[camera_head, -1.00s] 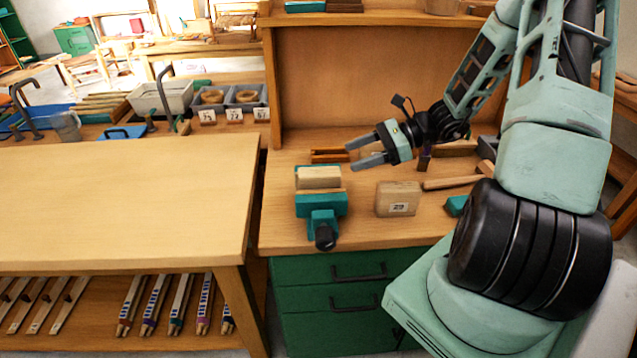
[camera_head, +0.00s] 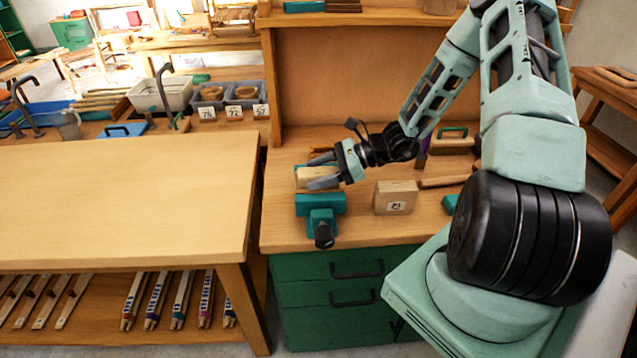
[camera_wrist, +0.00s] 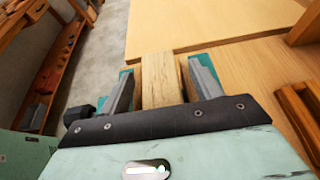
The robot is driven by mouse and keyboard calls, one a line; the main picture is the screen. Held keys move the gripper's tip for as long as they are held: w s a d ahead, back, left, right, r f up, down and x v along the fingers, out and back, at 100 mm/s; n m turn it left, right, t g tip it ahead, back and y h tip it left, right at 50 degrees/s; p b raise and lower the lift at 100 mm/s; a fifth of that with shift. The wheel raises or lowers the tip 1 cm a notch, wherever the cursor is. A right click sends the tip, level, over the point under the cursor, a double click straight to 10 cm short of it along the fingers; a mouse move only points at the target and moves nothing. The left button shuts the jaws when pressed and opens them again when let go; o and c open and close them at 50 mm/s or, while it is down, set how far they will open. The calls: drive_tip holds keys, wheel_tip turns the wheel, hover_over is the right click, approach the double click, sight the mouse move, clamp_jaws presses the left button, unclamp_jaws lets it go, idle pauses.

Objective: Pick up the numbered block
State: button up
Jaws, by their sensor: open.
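A wooden block with a white number label (camera_head: 396,197) stands on the workbench, right of a teal vise (camera_head: 320,204). A plain-looking wooden block (camera_head: 316,174) sits at the vise, and no number shows on its visible faces. My gripper (camera_head: 311,171) is open over this block, with its fingers pointing left. In the wrist view, the block (camera_wrist: 160,82) lies between the two spread fingers, with a gap visible on the left side. Contact with the fingers cannot be told. The labelled block is right of and below my gripper in the head view.
A bare light-wood table (camera_head: 120,195) stands left of the workbench. Behind my gripper is the workbench's upright back panel (camera_head: 370,85). A wooden tool handle (camera_head: 443,182) and a teal-handled wooden piece (camera_head: 452,140) lie to the right. Green drawers (camera_head: 340,290) are below.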

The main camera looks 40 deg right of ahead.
drive_tip(key=c, duration=1.2)
drive_tip(key=shift+r, duration=0.1)
